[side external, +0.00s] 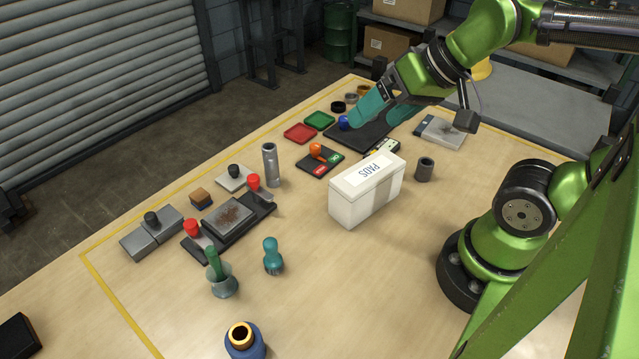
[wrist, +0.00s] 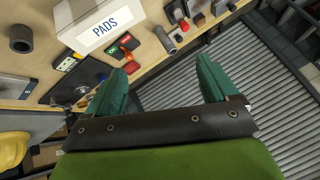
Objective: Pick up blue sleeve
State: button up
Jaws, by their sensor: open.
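A small blue piece (side external: 344,122) stands at the left edge of a black plate (side external: 362,137), close beside my gripper's fingers. In the wrist view a bit of blue (wrist: 104,76) shows by the left finger. A larger blue round body with a brass ring in its top (side external: 243,341) stands at the front edge of the side view. I cannot tell for certain which of these is the sleeve. My gripper (side external: 370,121) is over the black plate, with teal fingers apart and tilted. In the wrist view my gripper (wrist: 161,66) is open, with nothing between its fingers.
A white PADS box (side external: 366,190) stands mid-table, with a dark grey cylinder (side external: 424,169) to its right. Red (side external: 300,133) and green (side external: 320,120) trays lie left of the black plate. A clamp-like fixture (side external: 229,220) and several tools fill the left. Table near my base is clear.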

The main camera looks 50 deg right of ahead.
jog(key=m+g+y, duration=0.6)
jog(key=g+y, duration=0.5)
jog(key=g, duration=0.1)
send_near(242, 340)
jog(key=s+r, duration=0.3)
jog(key=s, duration=0.1)
jog(key=shift+w+a+f+m+t+y, duration=0.25)
jog(key=shift+w+a+f+m+y, duration=0.15)
jog(key=shift+a+f+m+y, duration=0.5)
jog(key=shift+w+a+f+m+t+y, duration=0.35)
jog(key=shift+a+f+m+y, duration=0.5)
jog(key=shift+m, duration=0.25)
jog(key=shift+w+a+f+m+t+y, duration=0.2)
jog(key=shift+w+a+f+m+y, duration=0.2)
jog(key=shift+a+f+m+y, duration=0.45)
notch_tip(242, 340, down, 4)
jog(key=shift+a+r, duration=0.15)
jog(key=shift+s+a, duration=0.25)
jog(key=shift+a, duration=1.2)
grip_shut()
